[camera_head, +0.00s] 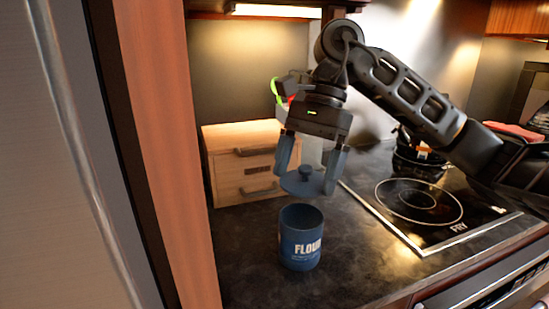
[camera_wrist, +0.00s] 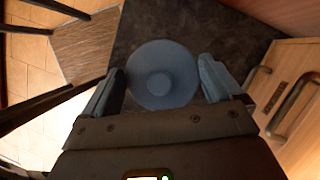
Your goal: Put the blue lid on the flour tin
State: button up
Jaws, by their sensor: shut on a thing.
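The blue flour tin (camera_head: 301,250) stands upright and open-topped on the dark counter, its "FLOUR" label facing my body camera. My gripper (camera_head: 308,178) is shut on the blue lid (camera_head: 303,187), which has a small knob on top. The lid is held roughly level above the tin and a little behind its rim, apart from it. In the wrist view, the round lid (camera_wrist: 162,75) lies between the two fingers of my gripper (camera_wrist: 158,85). It hides whatever is below it there, and the tin cannot be made out in that view.
A wooden drawer box (camera_head: 243,170) stands behind at the left. A cooktop (camera_head: 420,203) with a dark pot (camera_head: 418,158) is at the right. A tall wooden panel (camera_head: 165,150) bounds the left side. Counter around the tin is clear.

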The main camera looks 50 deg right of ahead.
jog(key=shift+w, duration=0.15)
jog(key=shift+f+b, duration=0.2)
jog(key=shift+b, duration=0.75)
notch_tip(320, 180, down, 6)
jog(key=b, duration=0.7)
jog(key=shift+r+b, duration=0.25)
jog(key=shift+b, duration=0.15)
jog(key=shift+b, duration=1.2)
dwell(0.9)
jog(key=shift+f+b, duration=0.5)
jog(key=shift+b, duration=0.85)
dwell(0.9)
dwell(0.3)
jog(key=o, duration=0.7)
